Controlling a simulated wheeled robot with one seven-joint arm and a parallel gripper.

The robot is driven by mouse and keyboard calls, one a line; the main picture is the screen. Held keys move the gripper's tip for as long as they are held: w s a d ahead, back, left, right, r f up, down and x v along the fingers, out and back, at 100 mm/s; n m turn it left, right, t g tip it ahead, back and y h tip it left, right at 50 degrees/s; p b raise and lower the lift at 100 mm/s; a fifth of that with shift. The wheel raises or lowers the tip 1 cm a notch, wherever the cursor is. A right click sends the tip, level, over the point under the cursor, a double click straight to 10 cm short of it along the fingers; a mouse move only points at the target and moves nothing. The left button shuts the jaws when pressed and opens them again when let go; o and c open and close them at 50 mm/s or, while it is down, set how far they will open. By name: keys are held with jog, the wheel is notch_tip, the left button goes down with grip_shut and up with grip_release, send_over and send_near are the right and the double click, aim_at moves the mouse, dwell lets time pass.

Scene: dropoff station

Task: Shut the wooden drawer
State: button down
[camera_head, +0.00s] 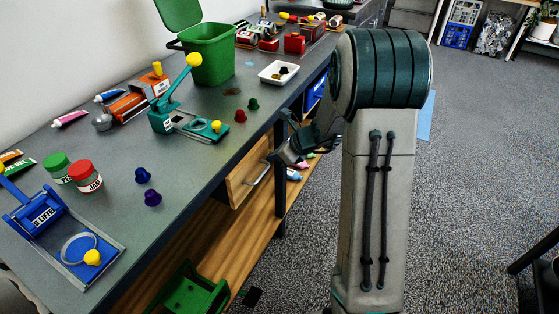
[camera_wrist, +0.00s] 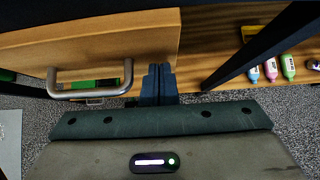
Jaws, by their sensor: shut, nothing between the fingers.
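The wooden drawer (camera_head: 241,181) is under the grey workbench (camera_head: 185,172), and its front seems to stand out a little from the bench's edge. How far it is open is hard to tell. Its metal handle (camera_head: 262,172) faces the aisle. In the wrist view the drawer front (camera_wrist: 110,38) fills the upper left, with the handle (camera_wrist: 92,90) left of my fingers. My gripper (camera_wrist: 157,72) is shut and empty, at the lower right part of the drawer front, beside the handle and not around it. Whether the fingertips touch the wood is unclear. In the head view my gripper (camera_head: 273,158) is close to the drawer.
A lower wooden shelf (camera_head: 188,253) runs below, with a green crate (camera_head: 190,293) on it and small bottles (camera_wrist: 271,69) farther along. A dark bench leg (camera_wrist: 250,52) stands right of the drawer. The benchtop holds a green bin (camera_head: 212,55) and jars (camera_head: 87,177).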

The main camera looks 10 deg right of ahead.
jog(key=shift+w+a+r, duration=0.15)
jog(key=shift+w+a, duration=0.05)
jog(key=shift+a, duration=0.05)
jog(key=shift+a, duration=0.1)
